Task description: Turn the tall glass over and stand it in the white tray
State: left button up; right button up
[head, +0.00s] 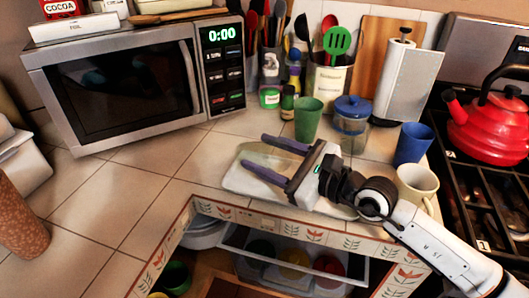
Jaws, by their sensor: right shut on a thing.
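My right gripper (255,150) reaches in from the right, its two purple fingers pointing left above the white tray (240,183). It is shut on a faint, see-through thing between the fingers, which appears to be the tall glass (273,158). The glass's outline is hard to make out, so I cannot tell which end is its mouth or whether it touches the tray. The tray lies on the tiled counter near the inner corner edge, partly hidden by my gripper and arm. My left gripper is not in view.
A green cup (307,118), a blue-lidded jar (351,122), a blue cup (413,145) and a cream mug (417,184) stand close behind and right of the tray. A microwave (130,85) stands left. An open drawer (290,262) is below.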

jog(key=o, duration=1.3)
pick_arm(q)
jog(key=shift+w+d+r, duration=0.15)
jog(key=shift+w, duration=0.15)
pick_arm(e)
jog(key=shift+o, duration=0.2)
jog(key=shift+f, duration=0.15)
